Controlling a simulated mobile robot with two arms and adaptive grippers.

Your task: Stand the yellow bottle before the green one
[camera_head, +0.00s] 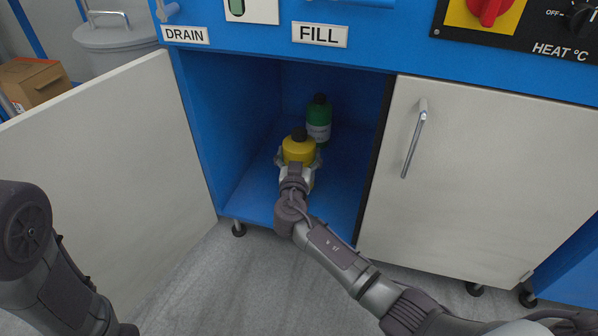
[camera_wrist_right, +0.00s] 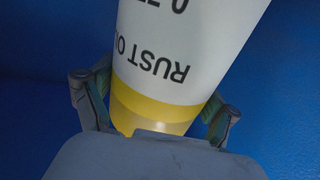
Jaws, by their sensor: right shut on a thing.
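The yellow bottle (camera_head: 298,149) with a black cap is inside the blue cabinet, in front of and a little left of the green bottle (camera_head: 319,118). My right gripper (camera_head: 297,160) is shut on the yellow bottle. In the right wrist view the bottle's white label (camera_wrist_right: 190,40) and yellow body (camera_wrist_right: 160,110) show between the two fingers of the gripper (camera_wrist_right: 155,105). The green bottle stands upright farther back, with a black cap and a pale label. Whether the yellow bottle's base touches the cabinet floor is hidden. My left gripper is out of view; only part of the left arm shows.
The cabinet floor (camera_head: 252,190) is bare around the bottles. The left door (camera_head: 110,180) stands open, and the right door (camera_head: 470,180) with its handle is shut. The cabinet's side walls and the panel above, labelled FILL (camera_head: 320,35), bound the opening.

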